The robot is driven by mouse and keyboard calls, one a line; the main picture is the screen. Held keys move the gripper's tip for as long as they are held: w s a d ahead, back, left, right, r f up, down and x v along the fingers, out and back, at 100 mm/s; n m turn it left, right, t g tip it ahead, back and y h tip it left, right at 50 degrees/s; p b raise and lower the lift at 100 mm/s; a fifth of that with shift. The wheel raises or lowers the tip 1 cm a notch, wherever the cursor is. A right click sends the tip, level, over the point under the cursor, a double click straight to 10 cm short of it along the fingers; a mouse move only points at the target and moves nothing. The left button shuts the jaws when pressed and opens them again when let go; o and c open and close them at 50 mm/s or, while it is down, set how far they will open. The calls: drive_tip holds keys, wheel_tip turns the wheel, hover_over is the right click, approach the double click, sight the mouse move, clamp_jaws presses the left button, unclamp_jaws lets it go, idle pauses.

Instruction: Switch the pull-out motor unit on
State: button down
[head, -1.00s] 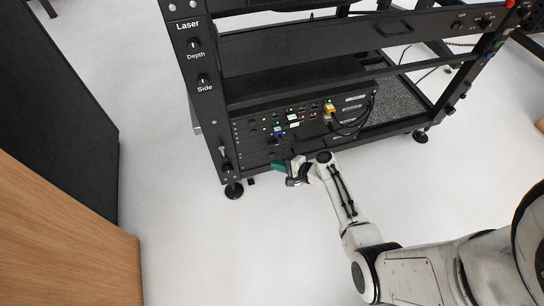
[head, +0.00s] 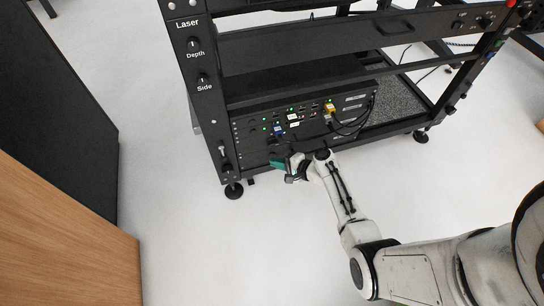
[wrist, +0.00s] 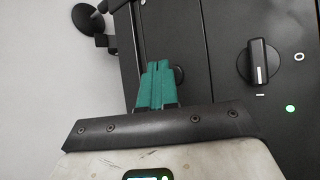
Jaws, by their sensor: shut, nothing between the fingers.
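A black unit with a panel of sockets, cables and small lights (head: 300,120) sits low in the rack in the head view; no label naming it is readable. In the wrist view a black rotary knob (wrist: 258,62) stands on a dark panel, with an O at its right and an I mark below it. A green light (wrist: 290,108) glows below right of the knob. My gripper (wrist: 158,68) has teal fingers shut together and empty, left of the knob and apart from it. It also shows at the unit's lower front (head: 276,164).
The black rack frame (head: 205,100) carries knobs marked Laser, Depth and Side. Black cables (head: 352,124) hang at the panel's right. A wood and black cabinet (head: 70,225) stands at left. The white floor in front of the rack is clear.

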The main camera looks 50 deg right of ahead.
drive_tip(key=shift+w+d, duration=0.2)
drive_tip(key=shift+w, duration=0.1)
idle(0.4)
drive_tip(key=shift+s+a, duration=0.5)
drive_tip(key=shift+s, duration=0.2)
drive_tip(key=s+a+p, duration=0.2)
drive_tip(key=s+a, duration=0.1)
drive_tip(key=s, duration=0.2)
drive_tip(key=shift+a, duration=0.2)
idle(0.3)
idle(0.5)
